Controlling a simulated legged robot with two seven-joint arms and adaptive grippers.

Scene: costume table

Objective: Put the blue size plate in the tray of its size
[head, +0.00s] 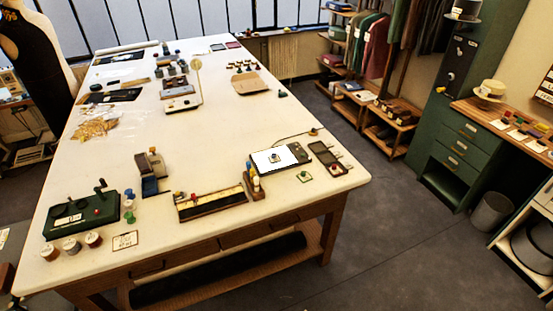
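Neither of my grippers is in view. I cannot pick out the blue size plate with certainty at this distance. A small pale square plate (305,177) with a coloured knob lies near the table's front right corner.
The large pale table (180,140) has a clear middle. A green box with a crank (82,215), spools (72,245), a small sign (125,240) and a white-topped device (278,159) stand along its front. A green cabinet (450,150) and grey bin (491,212) stand right. Open floor lies between.

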